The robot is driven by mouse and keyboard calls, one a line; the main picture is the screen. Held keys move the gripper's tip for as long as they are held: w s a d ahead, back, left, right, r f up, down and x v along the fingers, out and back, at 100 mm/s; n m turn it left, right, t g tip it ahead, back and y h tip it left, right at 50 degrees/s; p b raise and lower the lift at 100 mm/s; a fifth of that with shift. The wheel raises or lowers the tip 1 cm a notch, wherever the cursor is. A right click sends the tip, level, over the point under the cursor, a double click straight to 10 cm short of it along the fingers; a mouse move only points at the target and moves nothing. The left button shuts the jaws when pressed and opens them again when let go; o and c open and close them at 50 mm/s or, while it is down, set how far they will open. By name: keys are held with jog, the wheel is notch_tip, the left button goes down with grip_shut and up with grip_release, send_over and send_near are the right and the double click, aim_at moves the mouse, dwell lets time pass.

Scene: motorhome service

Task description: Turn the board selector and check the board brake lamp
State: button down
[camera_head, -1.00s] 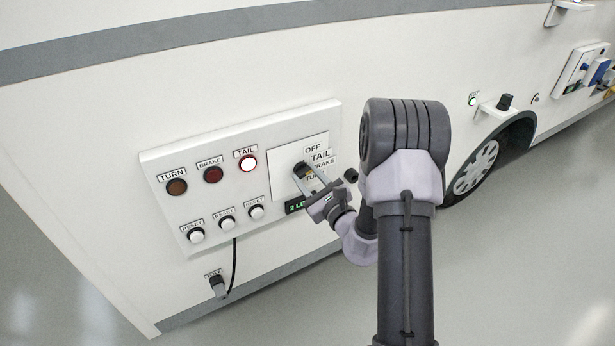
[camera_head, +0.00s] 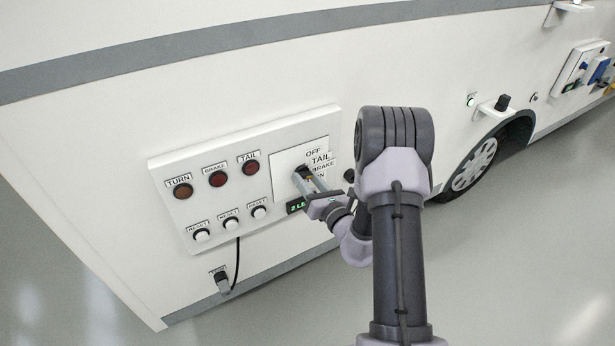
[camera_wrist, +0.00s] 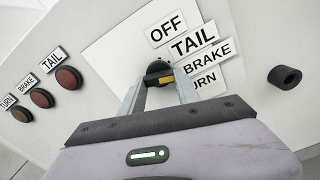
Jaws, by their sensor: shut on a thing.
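The board selector is a black knob (camera_wrist: 157,66) with a yellow bar, beside the OFF, TAIL, BRAKE and TURN labels. My gripper (camera_head: 308,179) is shut on it, with one finger on either side in the wrist view (camera_wrist: 159,82). The yellow bar lies roughly toward the TAIL and BRAKE labels; I cannot tell which one exactly. The brake lamp (camera_head: 218,179) is dark red and unlit; it also shows in the wrist view (camera_wrist: 42,98). The tail lamp (camera_head: 250,168) is dark red and unlit. The turn lamp (camera_head: 183,191) is dull amber and unlit.
Three white reset buttons (camera_head: 230,222) sit below the lamps. A small green display (camera_head: 296,205) is partly hidden by my gripper. A cable runs down to a plug (camera_head: 221,282). A dark round socket (camera_wrist: 284,77) sits right of the labels. The floor is clear.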

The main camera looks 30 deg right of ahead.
jog(key=shift+m, duration=0.3)
dwell(0.4)
jog(key=c, duration=0.9)
grip_release()
jog(key=shift+s, duration=0.1)
jog(key=s, duration=1.7)
jog(key=shift+s+d, duration=0.15)
jog(key=shift+d, duration=0.1)
